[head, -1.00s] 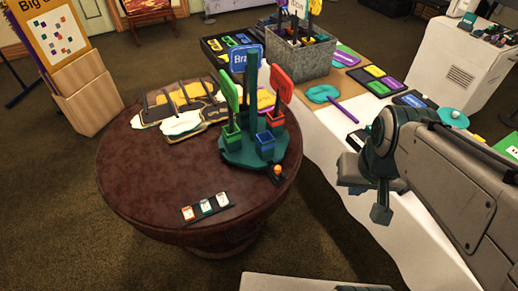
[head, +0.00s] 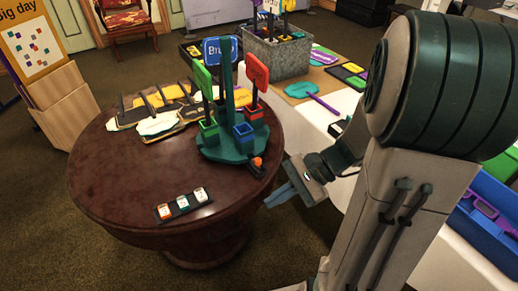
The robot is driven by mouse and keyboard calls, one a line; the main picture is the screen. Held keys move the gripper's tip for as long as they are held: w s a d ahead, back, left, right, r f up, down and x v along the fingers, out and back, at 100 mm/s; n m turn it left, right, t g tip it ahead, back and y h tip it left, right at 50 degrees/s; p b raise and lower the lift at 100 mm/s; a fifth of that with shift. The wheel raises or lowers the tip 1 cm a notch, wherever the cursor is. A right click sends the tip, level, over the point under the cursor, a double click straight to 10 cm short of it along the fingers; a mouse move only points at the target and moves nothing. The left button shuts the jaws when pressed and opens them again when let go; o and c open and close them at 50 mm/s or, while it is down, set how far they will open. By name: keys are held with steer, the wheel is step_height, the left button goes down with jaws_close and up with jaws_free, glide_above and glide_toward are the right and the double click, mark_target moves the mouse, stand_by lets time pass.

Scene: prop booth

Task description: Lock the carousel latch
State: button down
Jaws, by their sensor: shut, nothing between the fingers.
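The green carousel (head: 228,147) stands on the round brown table, with a central post and small coloured cups around it. The cups hold upright paddle signs: a green one (head: 203,83), a red one (head: 257,74) and a blue one (head: 220,49). The latch (head: 257,165), a dark piece with an orange knob, sits at the carousel's front right edge. My gripper (head: 274,201) is shut and empty, just off the table's right rim, below and right of the latch and apart from it.
A dark strip with small labelled blocks (head: 182,205) lies near the front of the round table (head: 110,190). Flat cutouts (head: 155,112) lie behind. A metal bin (head: 282,55) and paddles occupy the white table to the right. A blue tray (head: 485,225) is at far right.

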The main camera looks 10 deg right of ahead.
steer(key=w+d+f+m+t+y+b, duration=0.3)
steer(key=w+d+f+m+t+b, duration=0.1)
steer(key=w+d+f+m+t, duration=0.3)
steer(key=m+t+h+b, duration=0.1)
steer(key=m+t+b, duration=0.1)
steer(key=m+t, duration=0.45)
glide_toward(261, 162)
steer(key=shift+m+g, duration=0.35)
steer(key=x, duration=0.7)
steer(key=shift+d+r, duration=0.1)
steer(key=shift+r, duration=0.1)
steer(key=shift+w+d, duration=0.15)
